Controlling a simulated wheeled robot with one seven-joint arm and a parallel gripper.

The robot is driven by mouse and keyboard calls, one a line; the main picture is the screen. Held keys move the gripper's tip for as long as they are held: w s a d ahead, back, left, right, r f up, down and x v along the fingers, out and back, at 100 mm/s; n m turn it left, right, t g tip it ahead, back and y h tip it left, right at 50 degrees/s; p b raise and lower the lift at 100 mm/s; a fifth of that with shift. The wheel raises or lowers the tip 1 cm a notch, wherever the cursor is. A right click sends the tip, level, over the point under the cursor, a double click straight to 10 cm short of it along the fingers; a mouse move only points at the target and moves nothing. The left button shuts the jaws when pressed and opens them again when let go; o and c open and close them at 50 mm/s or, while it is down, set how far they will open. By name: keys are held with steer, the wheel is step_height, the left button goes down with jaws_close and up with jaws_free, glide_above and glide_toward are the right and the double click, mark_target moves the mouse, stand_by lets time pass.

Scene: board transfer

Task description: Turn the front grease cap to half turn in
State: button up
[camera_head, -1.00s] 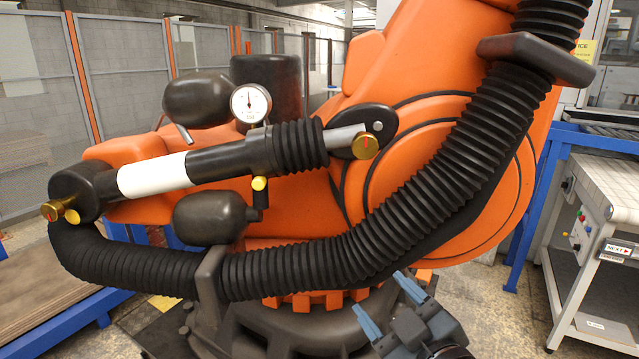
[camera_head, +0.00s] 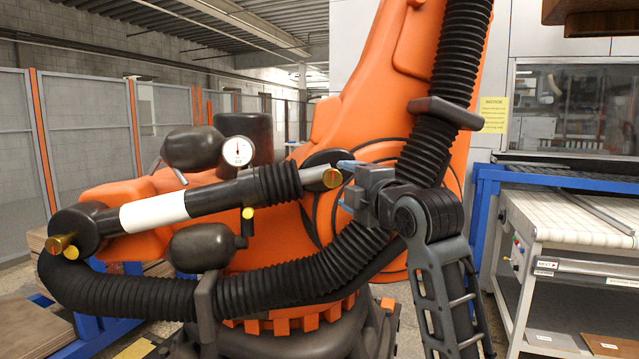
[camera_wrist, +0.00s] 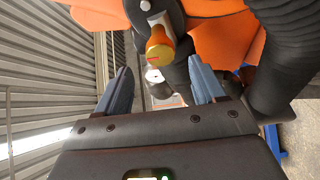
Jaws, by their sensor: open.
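A brass grease cap with a red mark (camera_head: 332,178) sits at the right, upper end of the black and white cylinder (camera_head: 160,211). It also shows in the wrist view (camera_wrist: 160,45), with its red line roughly level. A second brass cap (camera_head: 58,244) is at the cylinder's left end. I cannot tell from the pictures which is called front. My gripper (camera_head: 346,184) is open and empty, just right of the right cap. In the wrist view my gripper (camera_wrist: 160,66) has its fingers either side of the line to that cap, which appears beyond the fingertips, apparently untouched.
A ribbed black hose (camera_head: 290,265) runs below and behind my gripper, up the orange robot arm (camera_head: 350,75). A dial gauge (camera_head: 237,151) and a yellow knob (camera_head: 248,213) sit left of the right cap. A conveyor bench (camera_head: 570,215) stands at right.

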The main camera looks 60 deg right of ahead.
mark_target(334, 181)
steer(key=p+x, duration=0.2)
steer(key=x, duration=0.5)
steer(key=shift+w+d, duration=0.15)
steer(key=shift+w, duration=0.05)
steer(key=shift+c, duration=0.2)
steer(key=c, duration=1)
steer(key=shift+f+m+b, duration=0.15)
steer(key=shift+m+b, duration=0.15)
steer(key=shift+m, duration=0.1)
